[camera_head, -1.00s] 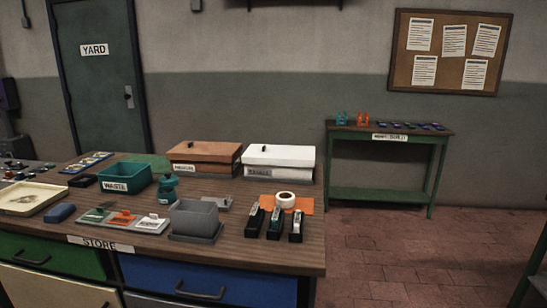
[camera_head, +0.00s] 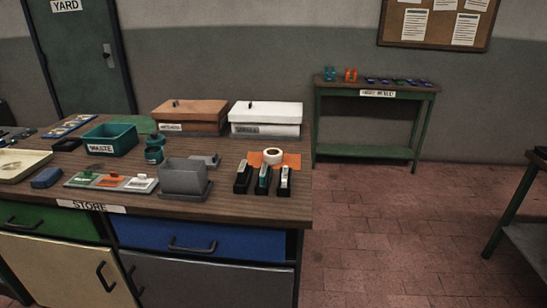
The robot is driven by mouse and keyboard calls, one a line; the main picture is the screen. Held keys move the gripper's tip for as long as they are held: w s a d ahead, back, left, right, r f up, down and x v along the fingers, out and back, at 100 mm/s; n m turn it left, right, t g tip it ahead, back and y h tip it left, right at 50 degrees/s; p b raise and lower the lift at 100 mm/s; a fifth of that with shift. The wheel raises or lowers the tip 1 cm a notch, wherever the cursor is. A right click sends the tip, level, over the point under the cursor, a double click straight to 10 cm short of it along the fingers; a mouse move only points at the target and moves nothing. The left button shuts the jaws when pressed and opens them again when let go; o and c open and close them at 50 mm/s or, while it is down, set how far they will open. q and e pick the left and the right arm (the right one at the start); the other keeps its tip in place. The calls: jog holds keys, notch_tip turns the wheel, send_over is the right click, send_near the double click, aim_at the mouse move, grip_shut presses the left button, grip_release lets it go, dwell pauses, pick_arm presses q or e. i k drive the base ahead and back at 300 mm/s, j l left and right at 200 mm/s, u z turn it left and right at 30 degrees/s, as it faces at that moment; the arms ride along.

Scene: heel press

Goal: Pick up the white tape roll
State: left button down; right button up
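The white tape roll (camera_head: 273,156) lies flat on an orange mat (camera_head: 292,160) near the right end of the wooden-topped store bench (camera_head: 225,207). Its round hole faces up. Several staplers (camera_head: 263,181) stand in a row just in front of it, close to its near side. Neither of my grippers shows in the head view.
A grey bin (camera_head: 184,178) stands left of the staplers. A white lidded box (camera_head: 265,118) and a brown one (camera_head: 190,117) stand behind the roll. A green side table (camera_head: 374,88) is at the back wall. The tiled floor (camera_head: 390,220) right of the bench is clear.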

aim_at(272, 156)
jog(key=u, duration=0.2)
jog(key=i+l+u, duration=0.15)
jog(key=l+u, duration=0.25)
jog(key=i+l+u, duration=0.1)
jog(key=l+u, duration=0.15)
jog(key=u, duration=0.15)
jog(key=l+u, duration=0.45)
jog(key=i+j, duration=0.05)
